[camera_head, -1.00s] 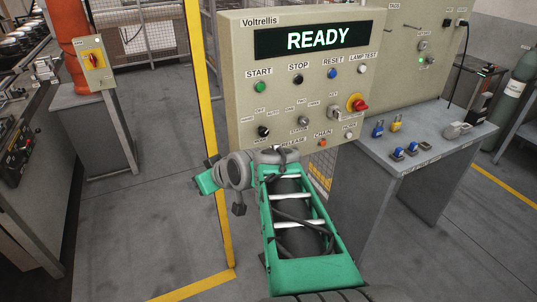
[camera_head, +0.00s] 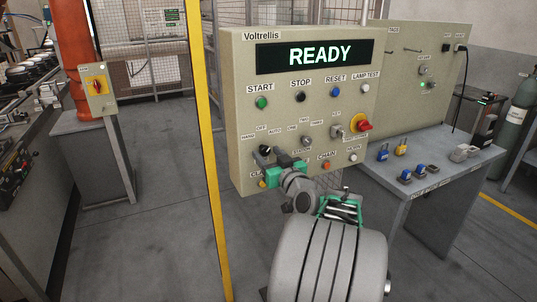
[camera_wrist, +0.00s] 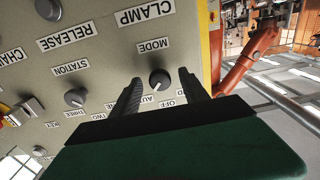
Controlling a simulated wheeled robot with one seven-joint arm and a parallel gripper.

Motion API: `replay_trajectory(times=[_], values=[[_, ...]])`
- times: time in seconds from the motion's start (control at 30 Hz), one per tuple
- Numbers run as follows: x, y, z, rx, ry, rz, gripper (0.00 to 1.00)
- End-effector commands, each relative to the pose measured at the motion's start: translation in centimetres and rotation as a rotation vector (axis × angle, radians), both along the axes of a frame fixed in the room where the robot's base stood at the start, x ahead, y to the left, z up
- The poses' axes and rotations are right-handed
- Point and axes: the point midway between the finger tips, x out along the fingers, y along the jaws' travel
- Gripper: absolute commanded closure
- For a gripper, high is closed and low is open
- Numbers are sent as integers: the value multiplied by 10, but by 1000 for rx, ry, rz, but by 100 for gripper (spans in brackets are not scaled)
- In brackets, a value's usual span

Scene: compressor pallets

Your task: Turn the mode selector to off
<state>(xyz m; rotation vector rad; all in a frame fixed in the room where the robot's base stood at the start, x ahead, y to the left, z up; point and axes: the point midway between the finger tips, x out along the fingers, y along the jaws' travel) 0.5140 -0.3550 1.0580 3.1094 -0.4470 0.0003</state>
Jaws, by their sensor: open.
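The mode selector (camera_wrist: 160,78) is a round dark knob on the beige control panel (camera_head: 240,110). In the wrist view, which is upside down, it sits between the MODE label and the partly hidden OFF and AUTO labels. A pale mark on the knob seems to lean toward AUTO, but it is small. My gripper (camera_wrist: 160,74) is open, with one dark finger on each side of the knob; I cannot tell whether they touch it. In the head view my gripper (camera_head: 271,158) is at the panel's lower left and partly covers the selector.
The station selector (camera_wrist: 75,98), the clamp button (camera_head: 262,184) and a red emergency knob (camera_head: 363,125) are on the same panel. The display (camera_head: 318,55) reads READY. A yellow post (camera_head: 207,130) stands left of the panel. A table (camera_head: 440,170) with padlocks is at right.

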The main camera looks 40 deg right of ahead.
Motion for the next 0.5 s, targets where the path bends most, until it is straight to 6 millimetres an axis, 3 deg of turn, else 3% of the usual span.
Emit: replay_trajectory(times=[0.17, 0.5], values=[[0, 0, 0, 0, 0, -1, 48], [0, 0, 0, 0, 0, 0, 75]])
